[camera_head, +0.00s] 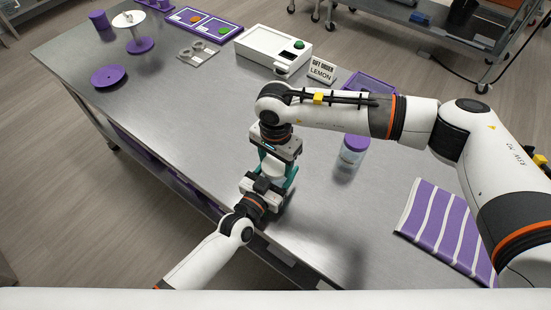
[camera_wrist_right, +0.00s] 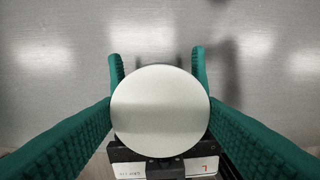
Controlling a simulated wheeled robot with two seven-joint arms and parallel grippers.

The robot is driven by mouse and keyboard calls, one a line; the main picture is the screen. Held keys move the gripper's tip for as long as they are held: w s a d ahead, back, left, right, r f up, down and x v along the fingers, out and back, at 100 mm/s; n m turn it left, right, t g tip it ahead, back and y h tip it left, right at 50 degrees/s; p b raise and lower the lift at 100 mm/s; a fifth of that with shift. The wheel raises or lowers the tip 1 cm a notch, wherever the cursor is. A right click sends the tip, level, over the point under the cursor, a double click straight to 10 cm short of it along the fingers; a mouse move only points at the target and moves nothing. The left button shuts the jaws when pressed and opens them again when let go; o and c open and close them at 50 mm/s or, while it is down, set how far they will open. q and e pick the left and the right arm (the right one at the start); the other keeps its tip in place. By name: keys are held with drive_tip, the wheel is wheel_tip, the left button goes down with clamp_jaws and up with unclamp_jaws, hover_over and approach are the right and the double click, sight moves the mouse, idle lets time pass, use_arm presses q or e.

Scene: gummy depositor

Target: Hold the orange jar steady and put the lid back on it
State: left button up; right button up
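A round pale lid (camera_wrist_right: 160,112) fills the middle of the right wrist view, seen from above, and it shows as a white patch in the head view (camera_head: 272,168). My right gripper (camera_head: 279,163) points down over it, its green fingers (camera_wrist_right: 160,115) against both sides of the lid. My left gripper (camera_head: 274,186) comes in from the front left, below the lid. Its green fingertips show past the lid on both sides in the right wrist view, apart as if around the jar. The orange jar itself is hidden by the lid and grippers; I cannot tell whether lid and jar touch.
A clear jar with a purple lid (camera_head: 353,150) stands right of the grippers. A purple striped cloth (camera_head: 446,228) lies at the right. A white machine with a green button (camera_head: 273,45) and a LEMON sign (camera_head: 321,71) stand behind. The table's left middle (camera_head: 180,110) is clear.

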drive_tip(key=o, duration=1.2)
drive_tip(key=shift+c, duration=0.2)
wheel_tip(320, 180, up, 12)
use_arm(q)
drive_tip(key=o, duration=2)
drive_tip(key=shift+c, duration=0.2)
drive_tip(key=b+v, duration=0.1)
drive_tip(key=v, duration=1.1)
use_arm(e)
drive_tip(key=shift+f, duration=0.55)
